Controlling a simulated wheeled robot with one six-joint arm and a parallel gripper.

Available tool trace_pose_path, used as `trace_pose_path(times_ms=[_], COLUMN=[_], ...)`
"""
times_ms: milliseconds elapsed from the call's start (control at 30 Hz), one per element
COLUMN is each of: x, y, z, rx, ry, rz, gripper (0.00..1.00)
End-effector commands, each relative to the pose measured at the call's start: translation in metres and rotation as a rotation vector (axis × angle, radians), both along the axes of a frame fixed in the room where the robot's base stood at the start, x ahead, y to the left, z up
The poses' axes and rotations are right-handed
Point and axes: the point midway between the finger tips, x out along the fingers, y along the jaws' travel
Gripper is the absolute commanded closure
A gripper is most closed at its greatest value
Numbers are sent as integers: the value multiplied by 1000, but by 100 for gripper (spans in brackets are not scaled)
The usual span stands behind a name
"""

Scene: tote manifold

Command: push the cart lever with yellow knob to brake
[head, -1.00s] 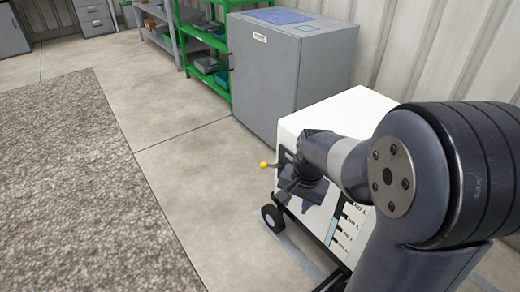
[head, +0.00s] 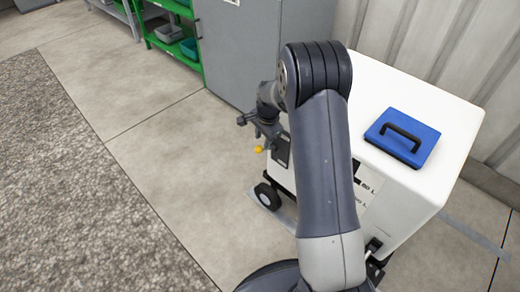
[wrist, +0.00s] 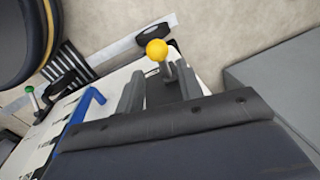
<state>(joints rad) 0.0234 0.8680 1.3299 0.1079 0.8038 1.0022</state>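The yellow knob (head: 259,149) is at the left side of the white cart (head: 445,112), low beside a dark panel. My gripper (head: 256,125) is just above the knob in the head view. In the wrist view the yellow knob (wrist: 156,49) shows just past my gripper's (wrist: 158,72) two spread grey fingers, roughly in line with the gap between them. The fingers look open, and I cannot tell whether either touches the lever. A short piece of the lever shows below the knob; the rest is hidden.
A blue case (head: 402,137) with a black handle lies on the cart top. A green knob (wrist: 29,88) is at left in the wrist view. A grey cabinet (head: 240,45) and green shelf (head: 177,45) stand behind; open floor is left.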

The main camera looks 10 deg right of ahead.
Motion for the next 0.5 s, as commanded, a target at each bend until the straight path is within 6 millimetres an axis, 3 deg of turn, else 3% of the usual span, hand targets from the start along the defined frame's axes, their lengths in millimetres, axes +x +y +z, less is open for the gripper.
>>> trace_pose_path(times_ms=[33, 200, 500], x=[1, 5, 10], y=[1, 3, 5], z=[-15, -45, -70], rx=[0, 0, 0], ry=[4, 3, 0], rz=[1, 1, 2], gripper=[65, 65, 65])
